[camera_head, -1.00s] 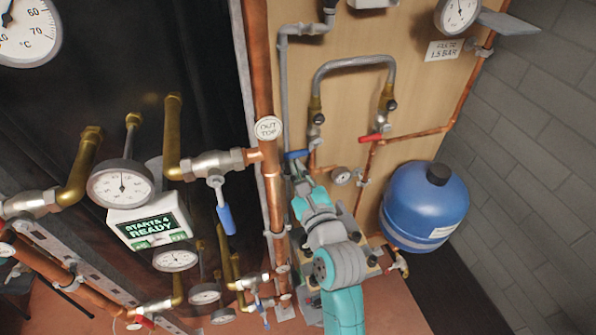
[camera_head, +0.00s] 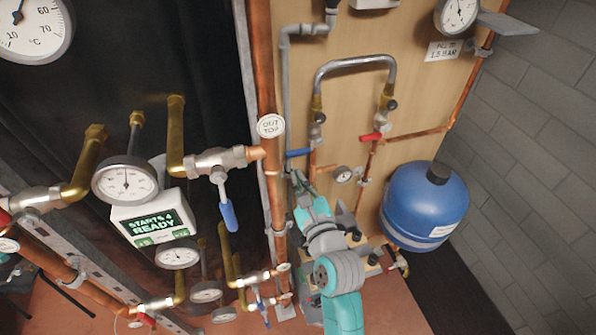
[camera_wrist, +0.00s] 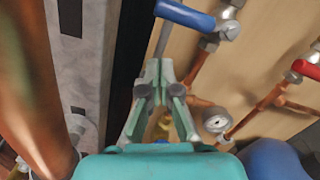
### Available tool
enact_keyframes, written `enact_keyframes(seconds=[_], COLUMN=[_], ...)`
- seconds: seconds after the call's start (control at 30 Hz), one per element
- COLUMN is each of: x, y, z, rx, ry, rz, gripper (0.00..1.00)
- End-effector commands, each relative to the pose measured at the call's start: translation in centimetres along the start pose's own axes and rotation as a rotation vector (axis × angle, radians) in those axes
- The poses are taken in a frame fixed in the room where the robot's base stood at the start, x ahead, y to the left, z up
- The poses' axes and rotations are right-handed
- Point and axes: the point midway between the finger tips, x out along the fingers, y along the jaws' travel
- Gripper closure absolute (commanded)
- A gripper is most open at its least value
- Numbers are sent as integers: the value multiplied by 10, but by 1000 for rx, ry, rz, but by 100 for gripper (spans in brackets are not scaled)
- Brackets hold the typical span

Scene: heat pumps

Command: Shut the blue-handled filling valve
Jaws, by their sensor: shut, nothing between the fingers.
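The filling valve's blue handle (camera_head: 298,153) is at the left leg below the grey looped hose on the wooden board. It points left, roughly crosswise to the upright copper pipe (camera_head: 312,167). In the wrist view the blue handle (camera_wrist: 185,14) is at the top, just beyond my fingertips, with its metal valve body (camera_wrist: 228,29) to the right. My gripper (camera_wrist: 159,66) is shut and empty, its fingers together below the handle's free end. In the head view my gripper (camera_head: 298,180) is just under the handle. A small gap seems to separate them, but contact is hard to judge.
A red-handled valve (camera_head: 371,137) is to the right, with a small gauge (camera_head: 342,174) below it. A thick copper pipe (camera_head: 268,120) stands close on the left. A blue vessel (camera_head: 424,205) is at right. Another blue lever (camera_head: 228,216) hangs further left.

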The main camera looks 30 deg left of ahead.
Motion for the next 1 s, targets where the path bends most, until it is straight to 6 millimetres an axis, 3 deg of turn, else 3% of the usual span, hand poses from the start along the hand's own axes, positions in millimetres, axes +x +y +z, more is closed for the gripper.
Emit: enact_keyframes(seconds=[0.03, 0.53, 0.73, 1.0], x=[-2, -84, -99, -101], y=[2, 3, 3, 3], z=[-9, -7, -7, -7], rx=[0, 0, 0, 0], ry=[6, 7, 7, 6], rz=[0, 1, 1, 1], gripper=[100, 100, 100, 100])
